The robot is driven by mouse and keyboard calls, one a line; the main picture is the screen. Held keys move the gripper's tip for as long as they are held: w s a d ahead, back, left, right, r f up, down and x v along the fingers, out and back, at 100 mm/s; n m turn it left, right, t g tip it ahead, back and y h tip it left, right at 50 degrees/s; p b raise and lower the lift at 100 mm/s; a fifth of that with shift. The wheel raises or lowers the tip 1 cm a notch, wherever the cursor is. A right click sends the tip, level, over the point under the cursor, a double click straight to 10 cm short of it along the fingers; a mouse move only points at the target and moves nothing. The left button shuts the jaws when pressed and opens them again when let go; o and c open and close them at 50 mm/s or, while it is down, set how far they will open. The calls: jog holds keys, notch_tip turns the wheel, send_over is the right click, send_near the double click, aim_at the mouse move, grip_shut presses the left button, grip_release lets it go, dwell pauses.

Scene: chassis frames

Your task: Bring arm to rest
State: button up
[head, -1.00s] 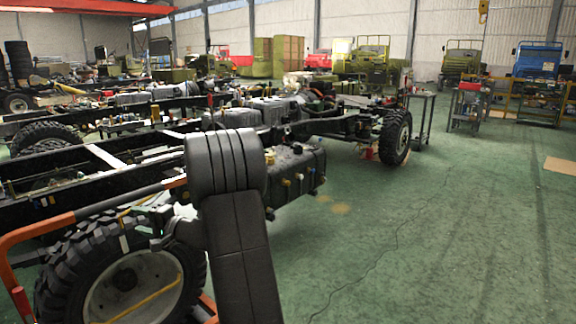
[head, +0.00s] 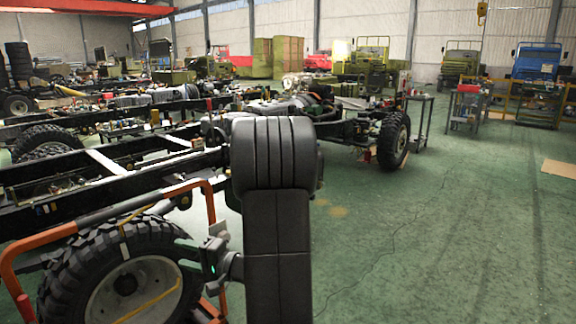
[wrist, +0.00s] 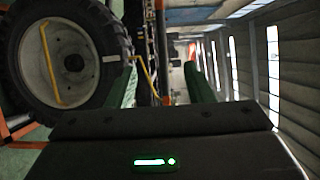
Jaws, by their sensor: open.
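My arm shows in the head view as a thick black padded link rising in the middle. My gripper (head: 186,254) is at the lower left of that link, with a small green light on its body, and it points left in front of a big wheel. In the wrist view my gripper (wrist: 164,84) has its two dark green fingers spread apart, with nothing held between them. The wheel (wrist: 62,60) fills the upper left of that view. The near part of the truck chassis (head: 110,180) lies behind the gripper, partly hidden by my arm.
An orange tubular frame (head: 52,236) stands close around the near wheel (head: 88,285), left of my gripper. Another chassis wheel (head: 393,140) and a metal side table (head: 418,118) stand farther back. The green floor at right is clear, apart from a flat brown sheet (head: 562,168).

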jog(key=shift+v, duration=2.3)
